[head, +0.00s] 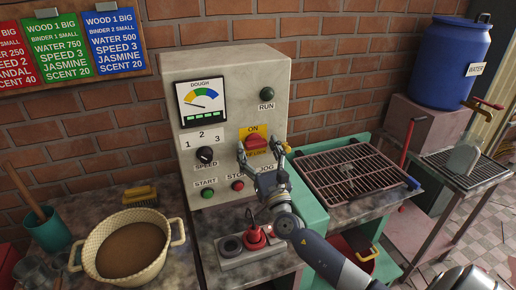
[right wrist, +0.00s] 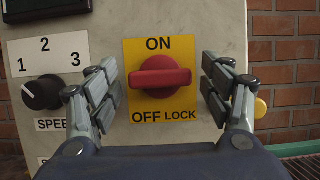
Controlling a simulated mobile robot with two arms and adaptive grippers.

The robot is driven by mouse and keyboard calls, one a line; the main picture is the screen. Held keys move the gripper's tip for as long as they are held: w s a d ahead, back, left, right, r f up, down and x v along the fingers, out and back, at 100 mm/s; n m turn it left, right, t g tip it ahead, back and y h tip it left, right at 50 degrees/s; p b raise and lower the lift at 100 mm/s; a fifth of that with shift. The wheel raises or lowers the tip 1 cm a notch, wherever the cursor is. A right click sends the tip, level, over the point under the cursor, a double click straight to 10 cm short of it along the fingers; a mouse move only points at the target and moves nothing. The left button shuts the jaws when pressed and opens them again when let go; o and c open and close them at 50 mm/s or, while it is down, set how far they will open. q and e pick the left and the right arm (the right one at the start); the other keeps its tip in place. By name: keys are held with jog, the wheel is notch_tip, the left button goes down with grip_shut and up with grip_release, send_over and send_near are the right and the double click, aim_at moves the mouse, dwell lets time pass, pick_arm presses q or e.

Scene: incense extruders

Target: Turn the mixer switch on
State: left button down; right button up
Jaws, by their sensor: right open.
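The mixer switch (right wrist: 160,77) is a red rotary knob on a yellow plate marked ON above and OFF LOCK below. In the right wrist view its grip bar lies level, across the plate. In the head view the switch (head: 254,142) sits on the right half of the control panel (head: 226,92), partly hidden by my gripper. My right gripper (right wrist: 161,85) is open, with one finger on each side of the knob and a gap visible on both sides. It also shows in the head view (head: 263,150), reaching up to the panel. My left gripper is not in view.
The speed dial (head: 205,155) and the start button (head: 208,194) are left of the switch. A yellow jog button (right wrist: 260,107) is close to my right finger. A bowl of brown mix (head: 133,250) stands at lower left, a metal rack (head: 350,172) to the right.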

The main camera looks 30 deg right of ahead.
jog(key=shift+c, duration=0.3)
jog(key=c, duration=1)
